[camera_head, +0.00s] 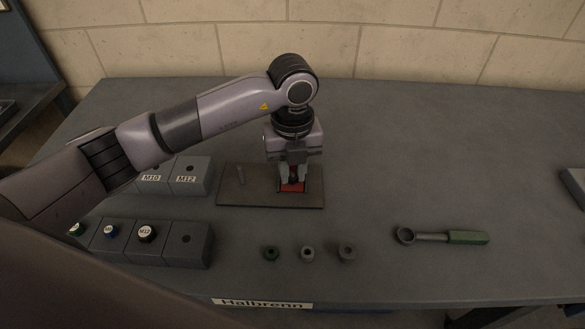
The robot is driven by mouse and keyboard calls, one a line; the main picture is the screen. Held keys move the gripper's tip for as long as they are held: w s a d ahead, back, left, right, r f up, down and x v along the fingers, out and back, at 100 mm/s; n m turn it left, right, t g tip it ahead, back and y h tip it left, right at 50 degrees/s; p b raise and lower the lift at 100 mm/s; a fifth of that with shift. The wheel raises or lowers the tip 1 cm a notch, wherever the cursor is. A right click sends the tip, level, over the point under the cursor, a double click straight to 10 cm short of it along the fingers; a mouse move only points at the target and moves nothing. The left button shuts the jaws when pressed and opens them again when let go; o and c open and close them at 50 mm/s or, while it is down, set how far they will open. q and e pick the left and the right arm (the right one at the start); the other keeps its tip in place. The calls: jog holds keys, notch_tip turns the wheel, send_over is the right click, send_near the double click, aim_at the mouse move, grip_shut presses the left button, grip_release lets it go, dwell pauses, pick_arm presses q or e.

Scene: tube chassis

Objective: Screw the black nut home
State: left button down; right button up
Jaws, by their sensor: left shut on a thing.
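My left gripper (292,181) points straight down over the dark base plate (225,199). Its fingers are closed on a small dark thing, which looks like the black nut (293,179); the fingers and wrist hide most of it. I cannot see the thread under the nut or how far down the nut sits. A thin grey stud (240,175) stands on the left part of the plate. My right gripper is not in view.
A green-handled ring wrench (440,237) lies to the right. Labelled grey blocks (189,178) stand at left. The table's right side is mostly clear.

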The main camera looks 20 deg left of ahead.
pick_arm(q)
jog(key=shift+f, duration=0.1)
jog(key=shift+f+m+b, duration=0.1)
jog(key=shift+m+b, duration=0.65)
jog(key=shift+m, duration=0.35)
jog(key=shift+m+b, duration=0.4)
jog(key=shift+m, duration=1)
jog(key=shift+m+b, duration=0.65)
jog(key=shift+m, duration=0.15)
jog(key=shift+m+b, duration=0.5)
jog(key=shift+m, duration=1.3)
